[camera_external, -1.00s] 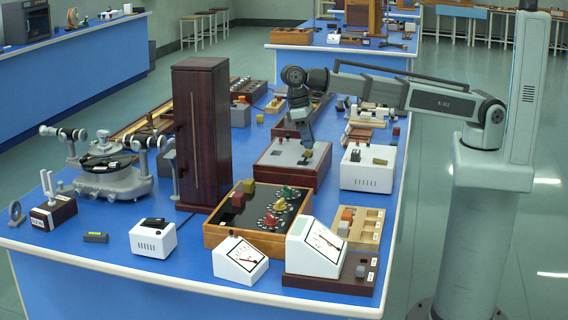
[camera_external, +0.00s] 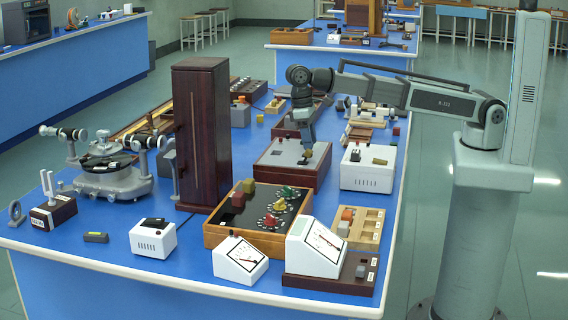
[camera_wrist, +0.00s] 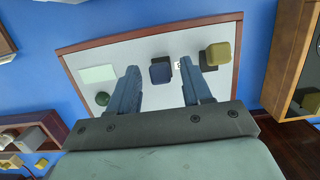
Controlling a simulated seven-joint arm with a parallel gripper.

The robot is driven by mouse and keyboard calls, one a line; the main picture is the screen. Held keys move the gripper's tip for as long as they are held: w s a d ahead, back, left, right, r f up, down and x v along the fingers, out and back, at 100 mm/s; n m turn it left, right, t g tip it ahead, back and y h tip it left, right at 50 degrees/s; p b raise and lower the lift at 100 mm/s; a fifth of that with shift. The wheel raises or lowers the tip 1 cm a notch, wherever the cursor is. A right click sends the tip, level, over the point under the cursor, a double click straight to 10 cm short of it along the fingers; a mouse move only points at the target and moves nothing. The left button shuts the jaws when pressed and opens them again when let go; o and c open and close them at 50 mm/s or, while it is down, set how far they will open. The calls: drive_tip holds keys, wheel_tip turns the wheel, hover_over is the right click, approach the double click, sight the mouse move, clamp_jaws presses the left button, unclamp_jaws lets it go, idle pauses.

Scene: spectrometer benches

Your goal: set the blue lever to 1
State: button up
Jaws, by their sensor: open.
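The dark blue lever (camera_wrist: 160,73) shows in the wrist view as a small block on a pale grey panel (camera_wrist: 140,48) with a brown wooden frame. A small white label (camera_wrist: 178,65) with a dark mark is just right of it; I cannot read it surely. My gripper (camera_wrist: 160,68) is open, with one finger on each side of the lever as seen from the wrist. I cannot tell whether either finger touches it. In the external view my gripper (camera_external: 307,153) points down over the panel (camera_external: 283,155), and the lever cannot be made out there.
On the panel, an olive block (camera_wrist: 217,54) is right of the right finger, and a green knob (camera_wrist: 102,98) and pale plate (camera_wrist: 97,73) are left. A white box (camera_external: 368,170) stands right of the panel, a tall dark cabinet (camera_external: 201,135) left, a dial box (camera_external: 258,218) in front.

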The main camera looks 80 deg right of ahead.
drive_tip(key=shift+s+d+f+t, duration=0.1)
drive_tip(key=shift+s+t, duration=0.65)
drive_tip(key=shift+t, duration=0.25)
drive_tip(key=shift+w+r, duration=0.1)
drive_tip(key=shift+r, duration=0.15)
wheel_tip(320, 180, up, 14)
drive_tip(key=w+d+f+m+t, duration=0.1)
drive_tip(key=w+d+f, duration=0.1)
drive_tip(key=w+d, duration=0.7)
drive_tip(key=w+d+f+m+t+y, duration=0.1)
drive_tip(key=w+d+f+m+t, duration=0.1)
drive_tip(key=w+d, duration=0.7)
drive_tip(key=d+f, duration=0.1)
drive_tip(key=d, duration=0.5)
drive_tip(key=shift+w+d+f+t, duration=0.2)
drive_tip(key=shift+d+f+t, duration=0.1)
drive_tip(key=shift+d, duration=0.1)
